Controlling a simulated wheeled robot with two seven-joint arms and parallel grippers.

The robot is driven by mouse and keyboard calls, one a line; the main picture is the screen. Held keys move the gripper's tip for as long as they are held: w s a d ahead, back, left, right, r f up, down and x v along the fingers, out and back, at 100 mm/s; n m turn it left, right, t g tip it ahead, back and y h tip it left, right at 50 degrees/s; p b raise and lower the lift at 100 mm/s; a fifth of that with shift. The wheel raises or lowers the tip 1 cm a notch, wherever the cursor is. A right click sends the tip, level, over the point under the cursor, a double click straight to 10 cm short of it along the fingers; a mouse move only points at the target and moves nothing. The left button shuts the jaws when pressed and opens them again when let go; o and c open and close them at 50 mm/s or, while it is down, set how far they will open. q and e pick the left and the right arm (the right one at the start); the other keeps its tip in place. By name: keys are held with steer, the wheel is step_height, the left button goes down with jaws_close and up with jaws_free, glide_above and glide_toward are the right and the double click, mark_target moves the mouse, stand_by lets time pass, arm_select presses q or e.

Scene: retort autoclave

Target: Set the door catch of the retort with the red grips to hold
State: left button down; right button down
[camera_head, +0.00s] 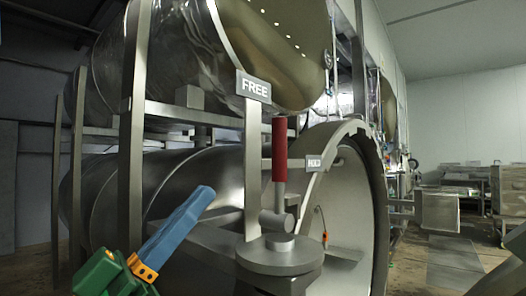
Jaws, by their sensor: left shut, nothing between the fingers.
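The door catch lever has a red grip (280,150) and stands upright on a grey pivot (280,245) beside the retort's round opening. A FREE plate (254,87) is on a post just up and left of the grip. A HOLD plate (314,162) is to its right, in front of the ring. The grip's top is nearer the FREE plate in the picture; I cannot tell its exact setting. My left gripper (203,194), with blue fingers, is shut and empty, lower left of the lever and apart from it. My right gripper is not in view.
The lower retort's thick door ring (366,150) stands open, with a pale interior. Another big metal vessel (270,45) is above it. Steel frame posts (133,130) stand on the left. Open floor (450,255) and stacked crates (508,190) are at the right.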

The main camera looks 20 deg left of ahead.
mark_target(274, 140)
arm_select(q)
steer(key=p+x, duration=0.1)
steer(key=x, duration=0.2)
steer(key=f+p+x, duration=0.1)
steer(key=p+x, duration=0.1)
steer(key=x, duration=0.1)
steer(key=w+p+x, duration=0.1)
steer(key=p+x, duration=0.1)
steer(key=x, duration=0.2)
steer(key=shift+d+f, duration=0.15)
steer(key=shift+d, duration=0.2)
steer(key=shift+w+d+f+p, duration=0.15)
steer(key=shift+w+d+p, duration=0.25)
steer(key=shift+w, duration=0.15)
